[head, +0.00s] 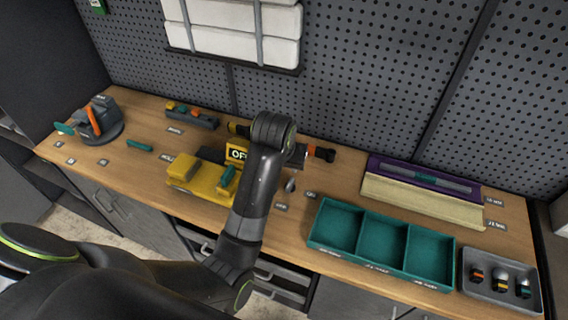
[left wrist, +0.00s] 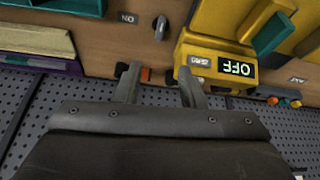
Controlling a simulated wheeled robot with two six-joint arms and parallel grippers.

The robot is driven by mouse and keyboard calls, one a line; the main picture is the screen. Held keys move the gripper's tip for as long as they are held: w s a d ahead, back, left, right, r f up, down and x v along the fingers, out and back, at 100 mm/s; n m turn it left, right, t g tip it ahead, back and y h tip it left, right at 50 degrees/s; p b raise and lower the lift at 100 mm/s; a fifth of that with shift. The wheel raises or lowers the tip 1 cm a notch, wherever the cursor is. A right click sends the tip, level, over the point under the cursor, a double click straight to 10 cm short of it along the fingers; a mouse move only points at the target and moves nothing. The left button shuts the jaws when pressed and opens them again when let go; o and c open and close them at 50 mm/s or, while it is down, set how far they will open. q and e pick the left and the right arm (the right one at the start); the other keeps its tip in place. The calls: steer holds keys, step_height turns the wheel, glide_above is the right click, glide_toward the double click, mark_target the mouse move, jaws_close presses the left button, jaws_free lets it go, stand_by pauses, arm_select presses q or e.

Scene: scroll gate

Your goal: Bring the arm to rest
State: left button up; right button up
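My left arm (head: 262,180) reaches over the workbench and bends at a dark joint near the back of the table. My left gripper (left wrist: 160,92) shows in the left wrist view with its two fingers apart and nothing held between them. In the head view it is mostly hidden behind the arm. A yellow device with an OFF display (head: 237,154) stands just left of the arm; the display also shows in the left wrist view (left wrist: 236,67), beside the fingers. A black and orange object (head: 320,153) lies right of the arm. My right gripper is not in view.
The wooden bench (head: 335,183) holds a yellow block (head: 195,178), a teal three-part tray (head: 385,243), a grey tray (head: 500,281) with small items, a purple and cream rack (head: 424,197) and a round grey fixture (head: 98,124). A perforated wall (head: 370,85) stands behind.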

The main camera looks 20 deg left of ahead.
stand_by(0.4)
arm_select(q)
steer(key=s+a+f, duration=0.4)
steer(key=s+a, duration=0.1)
steer(key=s, duration=0.2)
steer(key=s+a+f, duration=0.4)
steer(key=s, duration=0.4)
steer(key=s+a+g+y, duration=0.1)
steer(key=s+a, duration=0.3)
steer(key=s, duration=1.1)
step_height(320, 180, down, 29)
steer(key=a+g+b, duration=0.1)
steer(key=a+b, duration=0.1)
steer(key=b, duration=0.4)
steer(key=s+f+b, duration=0.2)
steer(key=s+f, duration=0.3)
steer(key=f, duration=0.3)
steer(key=s+d+f+g+b, duration=0.1)
steer(key=s+f+b, duration=0.1)
steer(key=s+f, duration=0.3)
steer(key=s+f+b, duration=0.1)
steer(key=s+f, duration=0.3)
steer(key=f, duration=0.7)
steer(key=shift+s+d+b, duration=0.25)
steer(key=shift+s+b, duration=0.15)
